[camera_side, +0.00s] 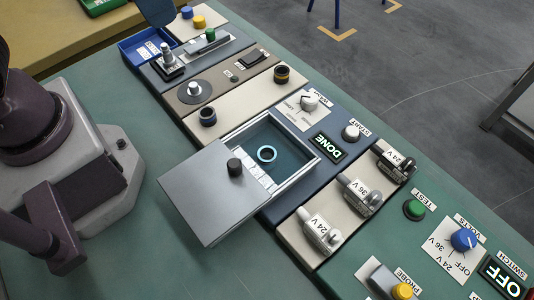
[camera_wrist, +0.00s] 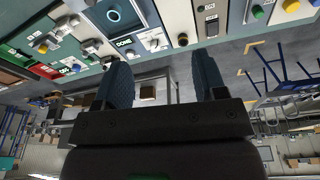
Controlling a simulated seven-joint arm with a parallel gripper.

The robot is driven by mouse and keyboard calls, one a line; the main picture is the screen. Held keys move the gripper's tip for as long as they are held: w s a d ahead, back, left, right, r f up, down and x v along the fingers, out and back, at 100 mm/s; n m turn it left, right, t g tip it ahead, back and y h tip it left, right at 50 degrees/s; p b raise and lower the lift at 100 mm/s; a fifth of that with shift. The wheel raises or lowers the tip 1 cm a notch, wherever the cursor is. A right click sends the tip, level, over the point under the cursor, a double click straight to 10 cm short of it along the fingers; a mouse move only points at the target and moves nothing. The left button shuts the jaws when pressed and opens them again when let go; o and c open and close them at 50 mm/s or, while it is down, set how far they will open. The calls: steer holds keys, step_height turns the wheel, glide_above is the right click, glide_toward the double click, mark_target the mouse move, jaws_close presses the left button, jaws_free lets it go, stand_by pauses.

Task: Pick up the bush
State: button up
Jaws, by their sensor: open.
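A grey sliding lid (camera_side: 210,196) with a black knob (camera_side: 234,167) is drawn aside and leaves the ring uncovered. My gripper (camera_wrist: 162,75) is open and empty, its two dark blue fingers well apart. It is away from the ring. A dark blue shape at the top of the side view may be one finger.
Two dark rings (camera_side: 281,74) (camera_side: 207,116) stand on the cream strip. Knobs, a DONE display (camera_side: 328,146) and several 24 V and 36 V clamp-like fixtures (camera_side: 360,192) surround the compartment. A blue tray (camera_side: 135,50) is at the upper left. The green bench front is clear.

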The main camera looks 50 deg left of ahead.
steer(key=w+d+f+n+g+y, duration=0.1)
steer(key=w+d+f+n+g, duration=0.3)
steer(key=d+f, duration=0.8)
steer(key=n+t, duration=0.2)
steer(key=n, duration=0.5)
glide_above(267, 157)
steer(key=a, duration=0.1)
steer(key=f, duration=0.8)
steer(key=shift+w+f, duration=0.2)
steer(key=shift+f, duration=0.05)
steer(key=shift+s+d+f, duration=0.1)
steer(key=shift+d+f, duration=0.05)
steer(key=shift+f, duration=0.75)
steer(key=shift+s+d+f, duration=0.1)
steer(key=shift+d+f, duration=0.1)
steer(key=shift+f, duration=0.7)
steer(key=shift+d+f, duration=0.15)
steer(key=shift+f, duration=0.75)
steer(key=shift+c, duration=0.3)
steer(key=c, duration=1)
